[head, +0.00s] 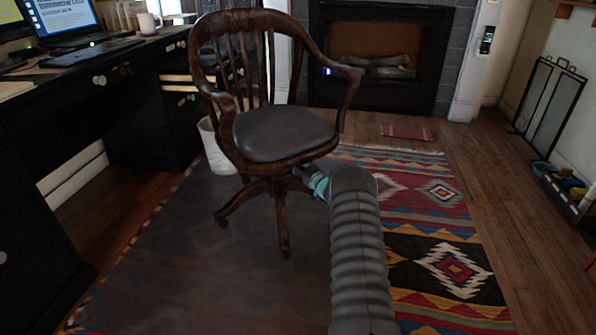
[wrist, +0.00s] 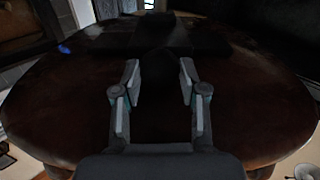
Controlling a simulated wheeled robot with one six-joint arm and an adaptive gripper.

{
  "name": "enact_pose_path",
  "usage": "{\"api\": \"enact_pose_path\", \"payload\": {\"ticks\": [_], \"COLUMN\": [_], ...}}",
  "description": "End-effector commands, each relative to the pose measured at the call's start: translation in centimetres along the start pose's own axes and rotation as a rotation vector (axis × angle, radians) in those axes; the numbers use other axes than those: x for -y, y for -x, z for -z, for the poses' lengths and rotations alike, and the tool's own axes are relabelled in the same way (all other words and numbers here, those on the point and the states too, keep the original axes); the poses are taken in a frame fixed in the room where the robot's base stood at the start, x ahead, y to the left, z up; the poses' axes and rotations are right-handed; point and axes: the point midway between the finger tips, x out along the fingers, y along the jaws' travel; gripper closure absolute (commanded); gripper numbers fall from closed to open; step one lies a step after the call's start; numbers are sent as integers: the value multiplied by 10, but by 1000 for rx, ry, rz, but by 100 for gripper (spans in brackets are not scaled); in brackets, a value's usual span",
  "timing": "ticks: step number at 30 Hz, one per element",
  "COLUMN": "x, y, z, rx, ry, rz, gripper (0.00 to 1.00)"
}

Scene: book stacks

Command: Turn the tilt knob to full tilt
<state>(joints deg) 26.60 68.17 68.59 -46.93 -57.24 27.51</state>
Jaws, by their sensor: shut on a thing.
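A wooden swivel armchair with a grey seat (head: 285,135) stands on the rug. In the wrist view the dark brown underside of the seat (wrist: 70,110) fills most of the picture. The tilt knob (wrist: 160,75) is a dark shape under the seat, between my fingers; its outline and turn angle are hard to make out. My gripper (wrist: 160,82) has one finger on each side of the knob and is shut on it. In the head view my gripper (head: 317,183) is at the seat's lower right edge, partly hidden by my grey arm.
A black desk (head: 135,90) with a laptop (head: 75,30) stands on the left. A white waste basket (head: 215,150) is behind the chair. A fireplace (head: 375,60) is at the back. A patterned rug (head: 440,230) covers the floor, with open floor to the right.

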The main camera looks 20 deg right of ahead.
Motion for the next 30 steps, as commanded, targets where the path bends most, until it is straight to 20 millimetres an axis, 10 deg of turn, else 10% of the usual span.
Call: {"api": "enact_pose_path", "payload": {"ticks": [30], "x": [0], "y": [0], "z": [1], "rx": [-1], "ry": [507], "rz": [0], "gripper": [93]}}
